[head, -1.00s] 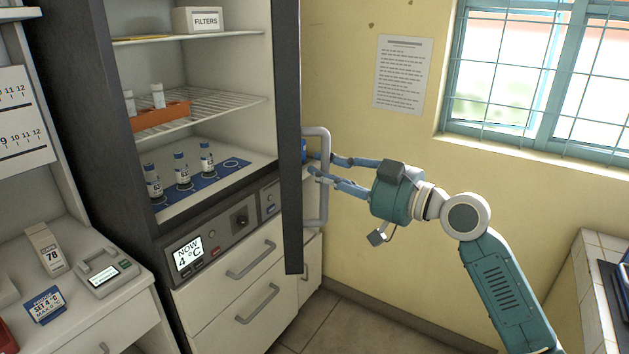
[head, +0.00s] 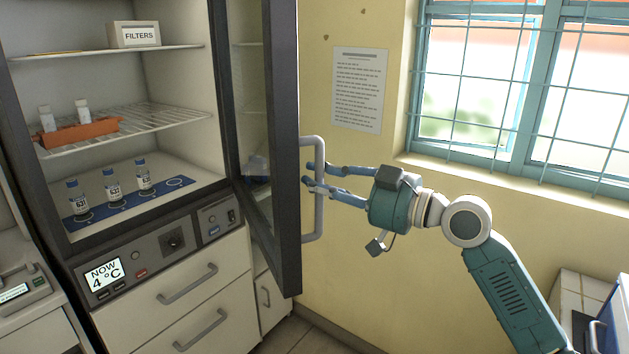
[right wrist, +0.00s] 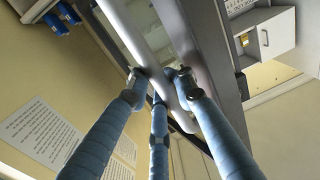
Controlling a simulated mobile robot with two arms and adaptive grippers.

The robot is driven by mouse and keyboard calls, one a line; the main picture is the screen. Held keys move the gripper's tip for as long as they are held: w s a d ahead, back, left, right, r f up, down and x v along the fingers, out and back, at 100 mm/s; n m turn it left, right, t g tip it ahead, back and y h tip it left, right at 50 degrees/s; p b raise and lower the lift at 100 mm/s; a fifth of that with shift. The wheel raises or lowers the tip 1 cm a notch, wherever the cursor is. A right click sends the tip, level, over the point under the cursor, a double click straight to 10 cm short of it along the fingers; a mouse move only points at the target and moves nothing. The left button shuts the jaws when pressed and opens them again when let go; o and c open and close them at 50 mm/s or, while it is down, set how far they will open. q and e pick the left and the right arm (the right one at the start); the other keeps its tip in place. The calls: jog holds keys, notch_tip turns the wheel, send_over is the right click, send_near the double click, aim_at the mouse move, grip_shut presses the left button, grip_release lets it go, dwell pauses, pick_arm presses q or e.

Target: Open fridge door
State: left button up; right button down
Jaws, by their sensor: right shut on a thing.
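The fridge door (head: 285,150), with a dark frame and a glass pane, stands open and juts out from the right side of the cabinet. Its inner face shows. A grey loop handle (head: 319,225) is on its outer side. My right gripper (head: 312,178), with blue fingers, is shut on the handle. In the right wrist view the fingertips (right wrist: 160,82) are around the grey handle bar (right wrist: 135,35). The fridge interior (head: 150,187) is open to view. My left gripper is not in view.
Inside are a FILTERS box (head: 134,35), an orange rack (head: 80,132) and several capped vials on a blue mat (head: 150,194). Below are a control panel (head: 171,242) and drawers (head: 178,290). A yellow wall with a window (head: 520,90) stands behind my arm. A tiled counter (head: 580,290) is at right.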

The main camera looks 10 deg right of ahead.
jog(key=shift+a+f, duration=0.15)
jog(key=shift+f, duration=0.25)
jog(key=c, duration=1.8)
grip_release()
jog(key=shift+s, duration=0.1)
jog(key=shift+o, duration=1.3)
jog(key=shift+r, duration=0.15)
jog(key=shift+s+d+r, duration=0.1)
jog(key=shift+d+r, duration=0.05)
jog(key=shift+d, duration=0.1)
jog(key=shift+s+d, duration=0.1)
jog(key=v, duration=1.2)
